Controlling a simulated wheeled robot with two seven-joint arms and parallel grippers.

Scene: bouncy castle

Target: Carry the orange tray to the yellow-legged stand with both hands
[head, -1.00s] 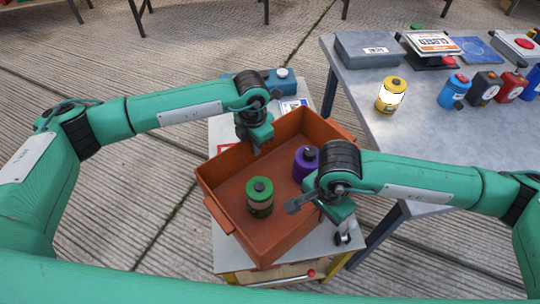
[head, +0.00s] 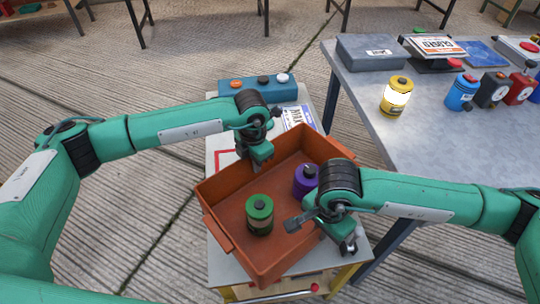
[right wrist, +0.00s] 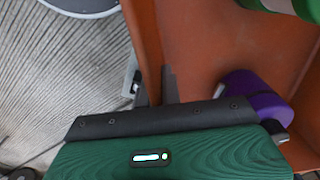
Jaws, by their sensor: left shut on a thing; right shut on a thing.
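The orange tray (head: 236,240) is over the top of the yellow-legged stand (head: 219,266) in the head view, turned at an angle to it. I cannot tell whether it touches the top. A green canister (head: 259,216) and a purple canister (head: 305,180) are inside the tray. My left gripper (head: 257,165) is shut on the tray's far-left wall. My right gripper (head: 341,240) is shut on its right wall, partly hidden by its own arm. In the right wrist view the fingers (right wrist: 157,92) straddle the orange wall, with the purple canister (right wrist: 258,100) beside them.
A blue box with buttons (head: 258,89) and a printed card (head: 299,117) lie on the stand's far part. A grey table (head: 440,140) at the right holds a yellow canister (head: 396,97), a grey box (head: 369,52) and several other canisters.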

